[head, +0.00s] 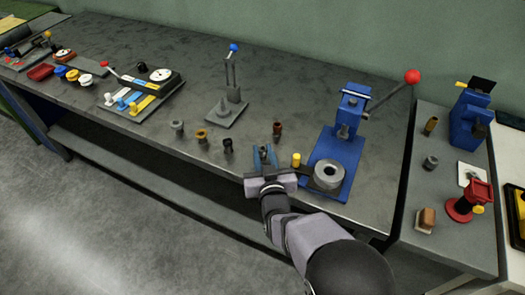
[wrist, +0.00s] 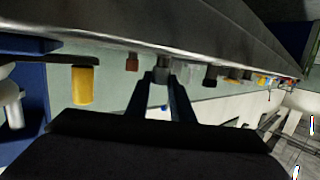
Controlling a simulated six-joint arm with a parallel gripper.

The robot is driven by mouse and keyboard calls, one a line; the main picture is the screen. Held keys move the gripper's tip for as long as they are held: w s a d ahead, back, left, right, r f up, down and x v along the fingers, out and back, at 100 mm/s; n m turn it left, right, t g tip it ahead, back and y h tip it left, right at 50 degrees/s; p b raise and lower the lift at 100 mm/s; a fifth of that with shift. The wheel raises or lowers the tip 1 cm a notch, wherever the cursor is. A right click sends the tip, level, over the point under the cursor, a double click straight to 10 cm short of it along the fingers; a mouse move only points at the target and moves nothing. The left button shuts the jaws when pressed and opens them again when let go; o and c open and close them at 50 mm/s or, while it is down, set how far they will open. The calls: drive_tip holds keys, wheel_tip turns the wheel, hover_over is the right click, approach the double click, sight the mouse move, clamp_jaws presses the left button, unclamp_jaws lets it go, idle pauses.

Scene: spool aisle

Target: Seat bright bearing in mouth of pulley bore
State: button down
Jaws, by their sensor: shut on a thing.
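The grey pulley (head: 328,174), a thick ring with a dark bore facing up, sits on the base of the blue press at the right of the bench. My gripper (head: 265,154) is left of it, over the front part of the bench. In the wrist view my gripper (wrist: 165,82) is shut on a small light-grey cylinder, which looks like the bright bearing (wrist: 162,74). The bearing is apart from the pulley. In the head view the fingers largely hide it.
A yellow cylinder (head: 296,160) stands between my gripper and the pulley. A brown bush (head: 277,128) stands behind, and a black one (head: 228,145) to the left. The blue press (head: 351,110) with its red-knobbed lever rises behind the pulley.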

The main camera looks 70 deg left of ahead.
wheel_tip(320, 180, up, 10)
drive_tip(key=b, duration=0.1)
idle(0.5)
drive_tip(key=w+d+r+m+t, duration=0.1)
drive_tip(key=w+d+r+t, duration=0.1)
drive_tip(key=w+r, duration=0.45)
drive_tip(key=m+t+h, duration=0.3)
drive_tip(key=m+t, duration=0.1)
hover_over(329, 176)
wheel_tip(329, 176, down, 3)
drive_tip(key=shift+f+p, duration=0.5)
drive_tip(key=shift+f, duration=4.6)
drive_tip(key=shift+f, duration=0.1)
